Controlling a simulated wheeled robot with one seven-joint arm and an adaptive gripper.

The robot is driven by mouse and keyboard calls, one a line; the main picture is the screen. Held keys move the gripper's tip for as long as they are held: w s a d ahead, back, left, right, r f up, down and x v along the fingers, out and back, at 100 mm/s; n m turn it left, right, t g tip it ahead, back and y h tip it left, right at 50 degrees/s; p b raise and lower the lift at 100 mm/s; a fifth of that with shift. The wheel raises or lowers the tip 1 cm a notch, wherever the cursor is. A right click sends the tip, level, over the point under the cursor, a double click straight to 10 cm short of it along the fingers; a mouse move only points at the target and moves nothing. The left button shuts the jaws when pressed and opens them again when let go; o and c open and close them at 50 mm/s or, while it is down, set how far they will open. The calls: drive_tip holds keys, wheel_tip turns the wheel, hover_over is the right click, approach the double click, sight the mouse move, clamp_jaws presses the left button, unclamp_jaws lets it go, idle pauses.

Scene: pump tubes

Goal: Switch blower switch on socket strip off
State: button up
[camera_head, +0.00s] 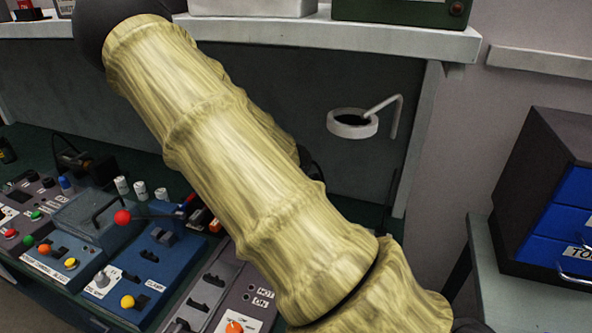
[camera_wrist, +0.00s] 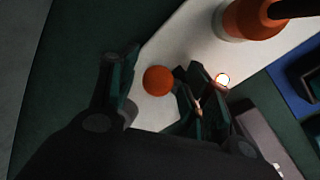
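In the wrist view, my gripper (camera_wrist: 158,88) is open, its two dark fingers apart over a white strip (camera_wrist: 182,45) that looks like the socket strip. A round orange part (camera_wrist: 158,80) on the strip shows between the fingertips; I cannot tell whether they touch it. A small glowing orange-white light (camera_wrist: 222,79), perhaps a lit switch, is just right of the right finger. A larger orange plug-like part with a dark cable (camera_wrist: 250,18) sits at the top right. No label is readable, so I cannot tell which part is the blower switch. In the head view, my arm hides the gripper.
In the head view, a blue control panel (camera_head: 150,262) and a grey one (camera_head: 247,297) stand on the bench at left and centre. A white ring holder (camera_head: 352,124) is on the back wall. A shelf (camera_head: 330,38) crosses above, and a drawer cabinet (camera_head: 540,190) stands at right.

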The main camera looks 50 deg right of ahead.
drive_tip(key=shift+a+r, duration=0.1)
drive_tip(key=shift+r, duration=0.05)
drive_tip(key=v, duration=1.1)
drive_tip(key=shift+r, duration=0.35)
